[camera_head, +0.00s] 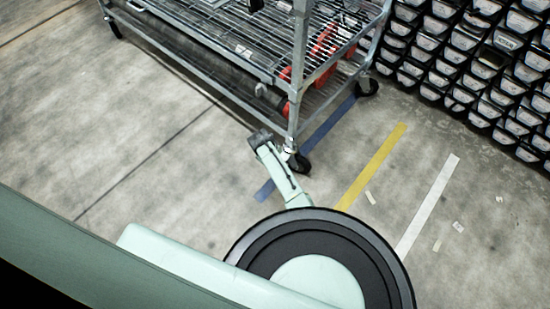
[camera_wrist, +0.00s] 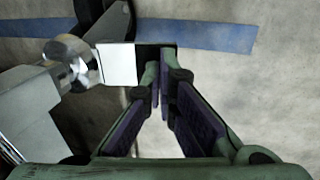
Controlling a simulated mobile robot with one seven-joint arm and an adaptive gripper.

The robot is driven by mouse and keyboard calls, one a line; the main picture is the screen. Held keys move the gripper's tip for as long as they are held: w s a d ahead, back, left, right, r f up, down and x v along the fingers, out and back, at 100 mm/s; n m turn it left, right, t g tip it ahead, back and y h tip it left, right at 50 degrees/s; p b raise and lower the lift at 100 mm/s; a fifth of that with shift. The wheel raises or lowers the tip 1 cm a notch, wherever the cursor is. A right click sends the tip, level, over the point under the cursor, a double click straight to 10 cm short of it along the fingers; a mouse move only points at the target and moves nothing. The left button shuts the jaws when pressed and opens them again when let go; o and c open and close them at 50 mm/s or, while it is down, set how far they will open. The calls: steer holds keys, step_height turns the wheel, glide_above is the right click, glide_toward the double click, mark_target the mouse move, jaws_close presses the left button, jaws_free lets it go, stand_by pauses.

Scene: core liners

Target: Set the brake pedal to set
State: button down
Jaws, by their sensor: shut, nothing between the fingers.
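The front caster (camera_head: 299,163) of the wire cart stands beside my arm in the head view. In the wrist view, its dark wheel (camera_wrist: 113,22) is at the top, with a bright metal plate (camera_wrist: 117,64) and a black block (camera_wrist: 156,52) beside it. The black block looks like the brake pedal, but I cannot tell its setting. My gripper (camera_wrist: 160,76) is shut and empty, its fingertips right at the near side of the block. I cannot tell whether they touch it.
The wire cart (camera_head: 297,70) holds red items on its lower shelf. Its leg and bracket (camera_wrist: 40,110) fill the left of the wrist view. Blue tape (camera_wrist: 210,36) lies on the floor. Black bins (camera_head: 470,60) stand at the right. The floor left of the cart is clear.

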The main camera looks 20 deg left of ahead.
steer(key=shift+s+f, duration=0.1)
steer(key=shift+f, duration=0.55)
stand_by(0.3)
steer(key=shift+s+a+r+p, duration=0.15)
steer(key=shift+r+p, duration=0.35)
steer(key=shift+p, duration=0.1)
steer(key=s+a+p+v, duration=0.1)
steer(key=p+v, duration=0.3)
steer(key=v, duration=0.8)
steer(key=shift+s, duration=0.9)
steer(key=shift+a, duration=0.1)
